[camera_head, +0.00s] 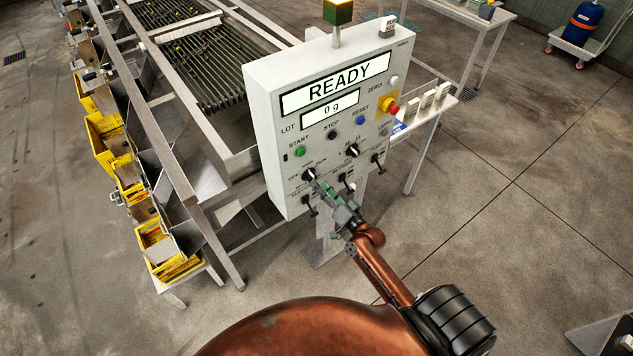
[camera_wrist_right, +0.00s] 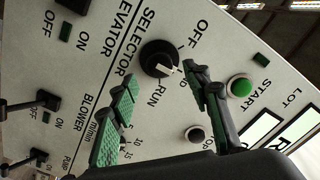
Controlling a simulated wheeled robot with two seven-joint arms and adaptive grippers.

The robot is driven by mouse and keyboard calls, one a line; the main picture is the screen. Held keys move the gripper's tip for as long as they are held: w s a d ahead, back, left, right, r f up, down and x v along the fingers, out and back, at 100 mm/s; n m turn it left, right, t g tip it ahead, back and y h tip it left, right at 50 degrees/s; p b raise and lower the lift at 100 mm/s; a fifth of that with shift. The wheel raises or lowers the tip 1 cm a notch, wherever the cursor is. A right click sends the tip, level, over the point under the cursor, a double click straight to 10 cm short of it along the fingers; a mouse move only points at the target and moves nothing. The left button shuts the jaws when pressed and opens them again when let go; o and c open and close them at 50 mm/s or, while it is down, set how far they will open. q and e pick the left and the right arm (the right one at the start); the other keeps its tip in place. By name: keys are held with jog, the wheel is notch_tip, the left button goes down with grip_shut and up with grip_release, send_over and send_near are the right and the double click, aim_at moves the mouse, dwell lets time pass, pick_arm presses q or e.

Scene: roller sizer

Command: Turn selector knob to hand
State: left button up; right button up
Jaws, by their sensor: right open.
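The selector knob (camera_wrist_right: 156,56) is a round black knob with a white pointer, on the pale face of the control panel. In the right wrist view its pointer faces down and right; a label there is partly hidden by a finger, with OFF above and RUN below. The knob (camera_head: 309,174) shows at the panel's lower left in the head view. My right gripper (camera_wrist_right: 162,80) is open, its green-padded fingers apart on either side of the knob's lower part in the picture. I cannot tell whether they touch it. The right gripper (camera_head: 328,190) also shows in the head view. My left gripper is out of view.
The control panel (camera_head: 262,150) reads READY and 0 g. A green start button (camera_head: 299,152), a red emergency stop (camera_head: 393,109) and several black levers share its face. The roller sizer (camera_head: 215,85) stands behind left.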

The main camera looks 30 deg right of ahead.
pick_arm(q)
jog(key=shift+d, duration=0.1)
pick_arm(e)
jog(key=s, duration=0.8)
jog(key=shift+d, duration=0.3)
jog(key=s+f+n+g+b, duration=0.1)
jog(key=s+f+g+b, duration=0.3)
jog(key=f, duration=1)
jog(key=s+d+f+n+g+h+p, duration=0.15)
jog(key=s+f, duration=0.45)
jog(key=f, duration=0.8)
jog(key=s+a+f+n+g+b, duration=0.1)
jog(key=s+f+g+b, duration=0.3)
jog(key=f, duration=1)
pick_arm(q)
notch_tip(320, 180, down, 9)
jog(key=b, duration=0.2)
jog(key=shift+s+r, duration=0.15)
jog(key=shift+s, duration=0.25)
pick_arm(e)
jog(key=s+a+f+n+g, duration=0.3)
jog(key=s+f, duration=0.8)
jog(key=s, duration=0.5)
jog(key=s+a+f+n+g, duration=0.3)
jog(key=s+f, duration=0.9)
jog(key=s, duration=0.4)
jog(key=shift+g, duration=0.75)
